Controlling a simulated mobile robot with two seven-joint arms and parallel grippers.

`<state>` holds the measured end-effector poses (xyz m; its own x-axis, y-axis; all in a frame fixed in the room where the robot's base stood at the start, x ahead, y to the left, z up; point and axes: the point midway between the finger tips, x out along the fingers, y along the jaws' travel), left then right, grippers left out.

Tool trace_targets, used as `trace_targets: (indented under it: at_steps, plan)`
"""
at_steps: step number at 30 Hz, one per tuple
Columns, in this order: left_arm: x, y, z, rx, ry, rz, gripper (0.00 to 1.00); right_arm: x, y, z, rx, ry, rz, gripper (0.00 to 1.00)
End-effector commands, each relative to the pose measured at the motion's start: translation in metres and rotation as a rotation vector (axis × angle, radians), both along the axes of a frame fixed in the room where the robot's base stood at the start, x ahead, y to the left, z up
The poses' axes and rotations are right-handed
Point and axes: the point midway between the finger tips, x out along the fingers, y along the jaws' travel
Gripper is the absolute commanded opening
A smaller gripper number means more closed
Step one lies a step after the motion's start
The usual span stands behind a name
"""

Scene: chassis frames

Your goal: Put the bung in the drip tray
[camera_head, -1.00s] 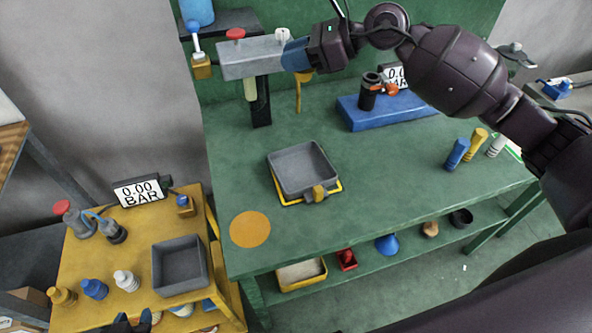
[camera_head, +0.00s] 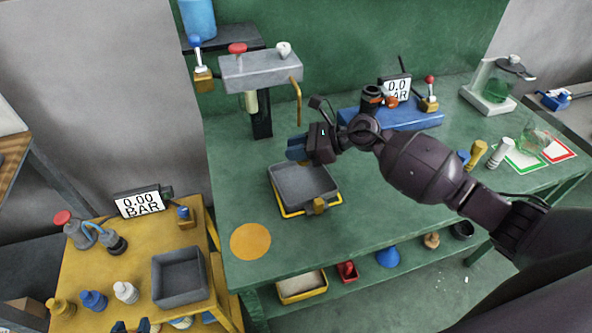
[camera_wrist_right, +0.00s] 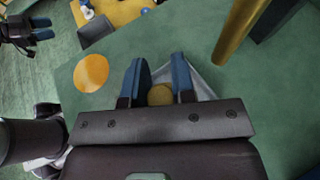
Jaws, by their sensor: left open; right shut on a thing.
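The drip tray (camera_head: 283,205), a grey square tray with a yellow base rim and a brass fitting at its front, sits on the green bench. My right gripper (camera_head: 297,149) is above the tray's back edge. Its blue fingers are shut on a round brownish-yellow thing, which looks like the bung (camera_wrist_right: 160,95), seen end-on in the right wrist view. The fingers hide its sides. Part of the tray (camera_wrist_right: 203,90) shows behind the fingers there.
The grey manifold block (camera_head: 262,70) with a brass pipe (camera_head: 298,100) stands behind the tray. An orange disc (camera_head: 250,241) lies at the bench's front left. A blue stand (camera_head: 412,118) is behind my right arm. A grey bin (camera_head: 180,277) and bottles stand on the yellow cart.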

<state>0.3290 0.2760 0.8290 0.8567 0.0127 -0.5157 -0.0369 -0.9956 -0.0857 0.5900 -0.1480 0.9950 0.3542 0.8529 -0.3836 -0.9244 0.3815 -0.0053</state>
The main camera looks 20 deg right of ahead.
Motion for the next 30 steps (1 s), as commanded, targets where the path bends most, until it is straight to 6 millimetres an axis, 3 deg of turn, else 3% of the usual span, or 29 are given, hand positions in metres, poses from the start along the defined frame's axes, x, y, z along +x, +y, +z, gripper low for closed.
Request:
trace_targets:
  at_steps: [3,11,18,30]
  plan:
    - [-0.002,0.0,-0.003,0.0,0.004,0.0,0.43,0.0,0.0,-0.022,0.003,0.004,-0.002,0.01]
    - [-0.005,0.001,-0.006,0.0,0.012,0.002,0.43,0.001,0.0,-0.042,0.0,0.0,-0.001,0.01]
    - [-0.005,0.001,-0.01,0.001,0.012,0.003,0.43,0.0,0.0,-0.074,0.002,0.003,-0.002,0.01]
    - [-0.002,0.0,-0.009,0.0,0.006,0.002,0.43,0.0,0.0,-0.081,0.0,0.0,0.0,0.01]
